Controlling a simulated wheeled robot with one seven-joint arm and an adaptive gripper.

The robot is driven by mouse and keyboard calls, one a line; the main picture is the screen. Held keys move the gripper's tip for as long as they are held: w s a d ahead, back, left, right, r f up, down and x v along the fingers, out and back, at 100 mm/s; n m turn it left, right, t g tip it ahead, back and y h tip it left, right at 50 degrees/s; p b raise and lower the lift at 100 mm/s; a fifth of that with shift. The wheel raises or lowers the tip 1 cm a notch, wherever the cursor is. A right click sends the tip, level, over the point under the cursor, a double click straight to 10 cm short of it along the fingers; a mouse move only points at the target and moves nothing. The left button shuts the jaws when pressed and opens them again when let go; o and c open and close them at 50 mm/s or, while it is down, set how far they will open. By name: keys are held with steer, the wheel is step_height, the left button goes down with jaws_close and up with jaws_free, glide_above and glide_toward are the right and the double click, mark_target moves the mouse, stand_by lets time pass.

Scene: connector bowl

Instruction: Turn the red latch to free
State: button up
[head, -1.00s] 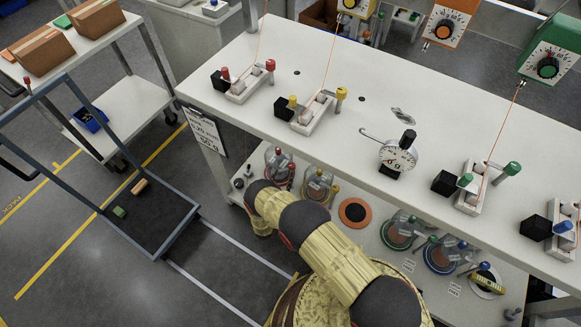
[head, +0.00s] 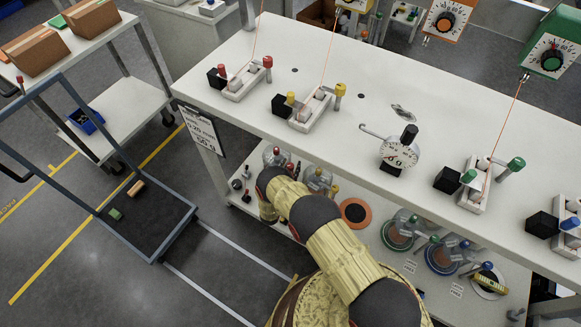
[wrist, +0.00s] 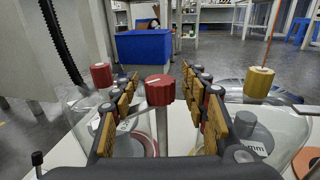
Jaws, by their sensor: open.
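In the wrist view, a red knob (wrist: 160,90) on an upright grey post stands between the two fingers of my gripper (wrist: 161,92). The fingers are open, one on each side, with gaps to the knob. A second red knob (wrist: 101,75) stands to the left, outside the left finger, by a clear glass cover. I cannot tell from the picture which red knob is the latch. In the head view my arm reaches the lower shelf, and my fingertips are hidden. Red-topped parts (head: 267,62) also stand on the bench top.
A yellow knob (wrist: 258,82) stands right of my fingers, with glass covers close on both sides. A blue bin (wrist: 145,48) is beyond. The bench top (head: 340,130) overhangs the lower shelf. A blue-framed cart (head: 150,205) stands at the left.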

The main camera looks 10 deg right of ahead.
steer(key=shift+c, duration=0.6)
jaws_close()
